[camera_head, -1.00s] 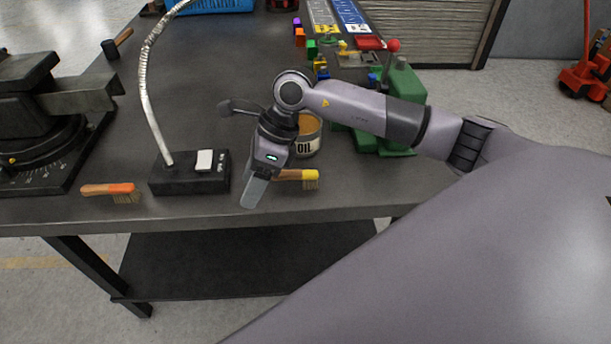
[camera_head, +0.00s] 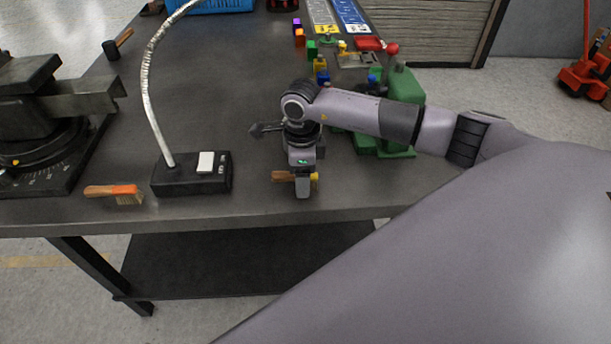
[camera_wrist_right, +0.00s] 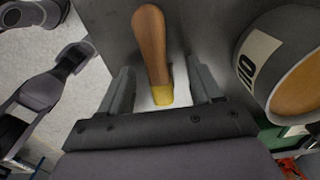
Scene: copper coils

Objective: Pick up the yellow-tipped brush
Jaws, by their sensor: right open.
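The yellow-tipped brush (camera_head: 282,176) lies near the front edge of the workbench, with its wooden handle to the left and its yellow end to the right. My right gripper (camera_head: 303,190) is over it and hides its middle. In the right wrist view the brush's wooden handle (camera_wrist_right: 150,45) points away and its yellow end lies close to the palm. The open fingers of my right gripper (camera_wrist_right: 160,72) stand on either side of the brush, with a visible gap at each side. I cannot tell the exact height of the fingertips. My left gripper is not in view.
An oil can (camera_wrist_right: 285,60) stands close to the right finger. An orange brush (camera_head: 115,193), a black lamp base (camera_head: 190,174) and a vise (camera_head: 45,110) are to the left. A green machine (camera_head: 400,100) stands to the right.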

